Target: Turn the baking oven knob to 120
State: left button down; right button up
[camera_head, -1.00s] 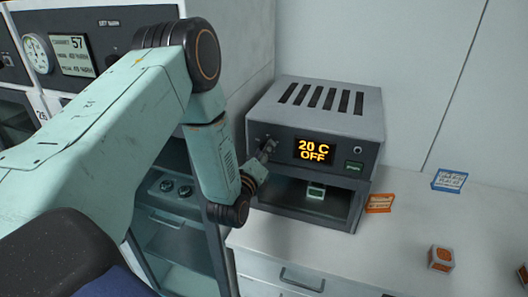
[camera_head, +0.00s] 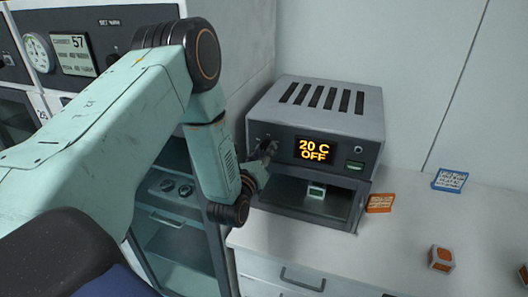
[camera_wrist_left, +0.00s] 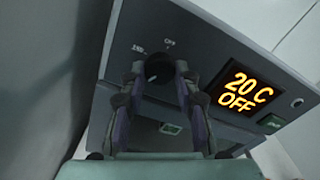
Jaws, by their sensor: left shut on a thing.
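The baking oven (camera_head: 325,105) is a grey box with slots on top, standing on the white counter. Its orange display (camera_head: 314,150) reads "20 C OFF", also in the left wrist view (camera_wrist_left: 240,92). The round dark knob (camera_wrist_left: 158,68) is left of the display, with "OFF" marked above it. My left gripper (camera_head: 268,148) is at the oven's front panel. In the left wrist view its two fingers (camera_wrist_left: 158,75) lie on either side of the knob, shut on it. In the head view the fingers mostly hide the knob. My right gripper is not in view.
A small greenish block (camera_head: 317,191) sits in the open space below the oven's panel. A tall cabinet (camera_head: 245,50) stands close on the left.

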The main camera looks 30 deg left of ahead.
pick_arm(q)
jog(key=c, duration=1)
grip_release()
jog(key=v, duration=1.2)
jog(key=shift+a, duration=0.1)
jog(key=shift+s, duration=0.1)
